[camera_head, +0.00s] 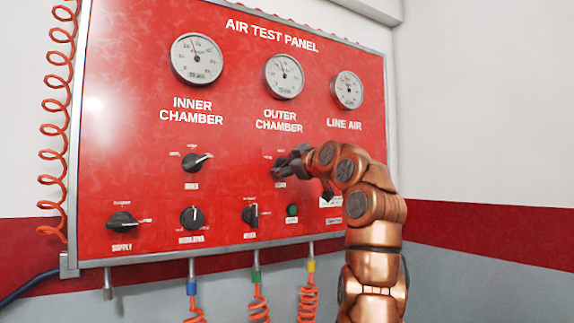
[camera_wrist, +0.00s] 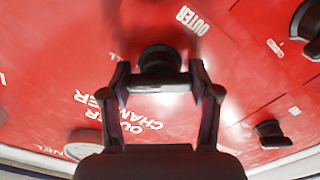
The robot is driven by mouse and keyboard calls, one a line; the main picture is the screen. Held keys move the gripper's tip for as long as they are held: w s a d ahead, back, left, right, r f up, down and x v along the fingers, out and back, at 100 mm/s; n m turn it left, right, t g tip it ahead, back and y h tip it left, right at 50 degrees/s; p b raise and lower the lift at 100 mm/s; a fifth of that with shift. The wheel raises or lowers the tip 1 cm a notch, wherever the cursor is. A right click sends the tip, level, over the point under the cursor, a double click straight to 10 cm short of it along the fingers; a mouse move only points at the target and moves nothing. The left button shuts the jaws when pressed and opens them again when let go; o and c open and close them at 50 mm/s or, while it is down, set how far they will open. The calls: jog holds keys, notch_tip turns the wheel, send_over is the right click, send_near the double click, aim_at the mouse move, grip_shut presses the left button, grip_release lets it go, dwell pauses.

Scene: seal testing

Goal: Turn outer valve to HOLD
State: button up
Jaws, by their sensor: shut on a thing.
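The outer valve is a black knob (camera_wrist: 158,58) on the red air test panel (camera_head: 235,120), below the OUTER CHAMBER gauge (camera_head: 284,76). In the wrist view my gripper (camera_wrist: 160,84) has one finger on each side of the knob and is shut on it. An OUTER label (camera_wrist: 193,20) shows near the knob in the wrist view.
The INNER valve knob (camera_head: 196,162) is to the left. The supply (camera_head: 122,222), regulator (camera_head: 191,217) and meter-row (camera_head: 250,215) knobs and a green button (camera_head: 292,211) are below. Coiled orange hoses (camera_head: 308,300) hang under the panel. A grey-white wall (camera_head: 480,130) stands at right.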

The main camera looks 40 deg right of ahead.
jog(key=n, duration=0.5)
jog(key=shift+p, duration=0.35)
jog(key=n, duration=0.5)
jog(key=shift+n, duration=0.4)
jog(key=o, duration=1.2)
jog(key=shift+c, duration=0.2)
